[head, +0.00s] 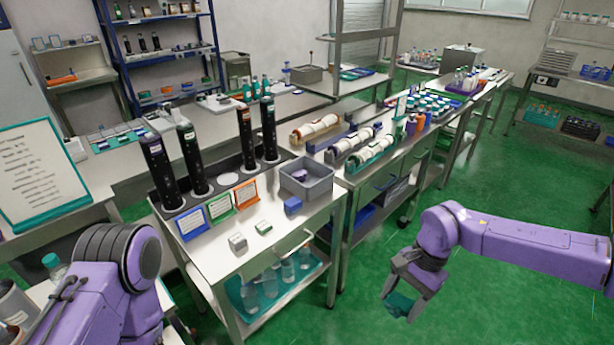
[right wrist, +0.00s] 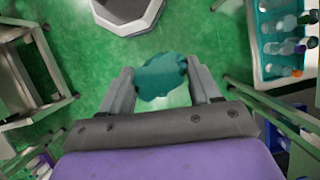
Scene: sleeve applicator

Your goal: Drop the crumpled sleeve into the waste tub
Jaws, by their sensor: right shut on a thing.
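The crumpled sleeve is a small teal lump (head: 401,303), held between the fingertips of my right gripper (head: 402,300). The right wrist view shows the sleeve (right wrist: 160,77) with a jaw on each side of it, in my right gripper (right wrist: 161,88). The right gripper hangs over the green floor, to the right of the benches and apart from them. A grey open tub (head: 320,187), which looks like the waste tub, stands on the near bench top. A crumpled purple piece (head: 300,175) lies in it. My left gripper is out of view.
Tall black tubes (head: 158,172) stand in a dark rack left of the tub. A second bench (head: 350,170) with roll holders stands beyond.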

